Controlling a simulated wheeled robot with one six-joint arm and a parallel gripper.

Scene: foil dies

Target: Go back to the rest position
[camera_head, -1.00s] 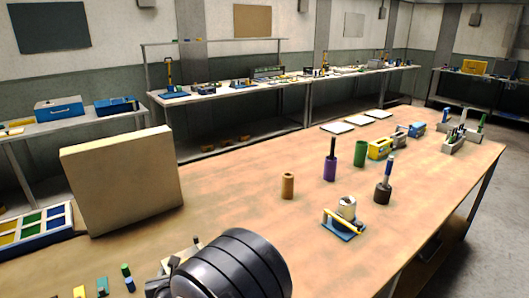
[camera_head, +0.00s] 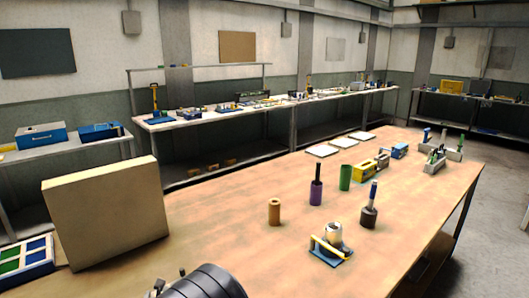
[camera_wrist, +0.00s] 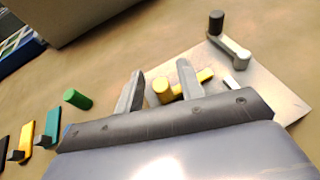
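My gripper (camera_wrist: 160,85) shows in the wrist view with its two grey fingers spread apart. In the head view only a dark rounded part of my arm shows at the bottom edge, and the fingers are hidden.
A large tan block (camera_head: 105,212) stands at the bench's left. A compartment tray (camera_head: 27,262) lies beside it. A brown cylinder (camera_head: 274,212), a purple cylinder (camera_head: 316,193), a green cylinder (camera_head: 345,178) and a blue-based fixture (camera_head: 331,250) stand on the wooden bench (camera_head: 215,220). The bench's middle left is clear.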

